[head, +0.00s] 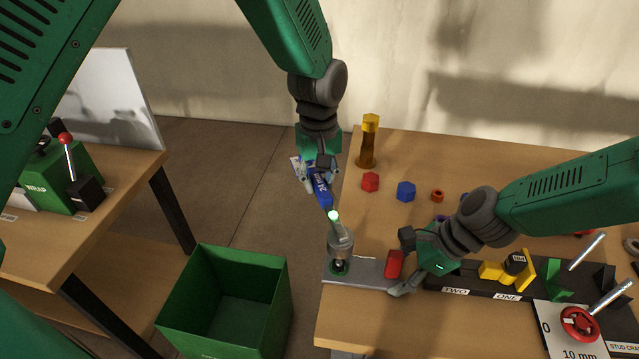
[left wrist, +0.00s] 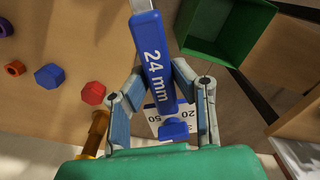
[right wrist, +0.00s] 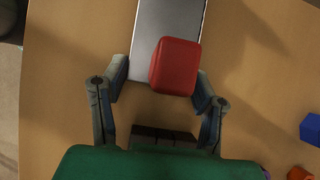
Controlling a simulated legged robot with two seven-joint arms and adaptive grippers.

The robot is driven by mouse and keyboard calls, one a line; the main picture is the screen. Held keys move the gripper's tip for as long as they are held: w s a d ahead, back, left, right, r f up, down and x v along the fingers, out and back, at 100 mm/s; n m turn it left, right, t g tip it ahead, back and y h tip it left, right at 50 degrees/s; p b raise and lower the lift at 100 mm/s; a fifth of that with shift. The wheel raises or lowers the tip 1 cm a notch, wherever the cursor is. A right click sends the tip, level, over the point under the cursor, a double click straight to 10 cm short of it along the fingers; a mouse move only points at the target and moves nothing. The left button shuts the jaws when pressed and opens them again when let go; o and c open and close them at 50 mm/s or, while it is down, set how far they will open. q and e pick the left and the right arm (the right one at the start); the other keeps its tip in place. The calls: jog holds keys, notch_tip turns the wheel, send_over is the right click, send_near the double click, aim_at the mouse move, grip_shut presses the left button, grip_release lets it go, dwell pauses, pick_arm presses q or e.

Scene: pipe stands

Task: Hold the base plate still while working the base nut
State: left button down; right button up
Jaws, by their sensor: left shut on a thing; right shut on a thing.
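The grey base plate (head: 368,271) lies at the table's front left corner, and it shows in the right wrist view (right wrist: 150,25). A red block (head: 395,264) stands at its right end. My right gripper (head: 402,275) is shut on this red block, also in the right wrist view (right wrist: 174,67). A blue-handled 24 mm wrench (head: 322,192) slants down to a grey upright piece (head: 341,241) on the plate. My left gripper (head: 315,180) is shut on the wrench handle, labelled 24 mm in the left wrist view (left wrist: 155,65). The base nut is too small and covered to make out clearly.
A green open bin (head: 237,290) stands left of the table. A yellow-topped post (head: 369,140), a red hexagonal piece (head: 370,182), a blue one (head: 406,191) and an orange ring (head: 437,195) are at the back. A black rack (head: 470,277) and red handwheel (head: 579,324) lie right.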

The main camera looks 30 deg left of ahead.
jog(key=o, duration=1.4)
jog(key=shift+c, duration=0.2)
jog(key=v, duration=1.2)
jog(key=shift+w+a, duration=0.1)
jog(key=shift+a, duration=0.05)
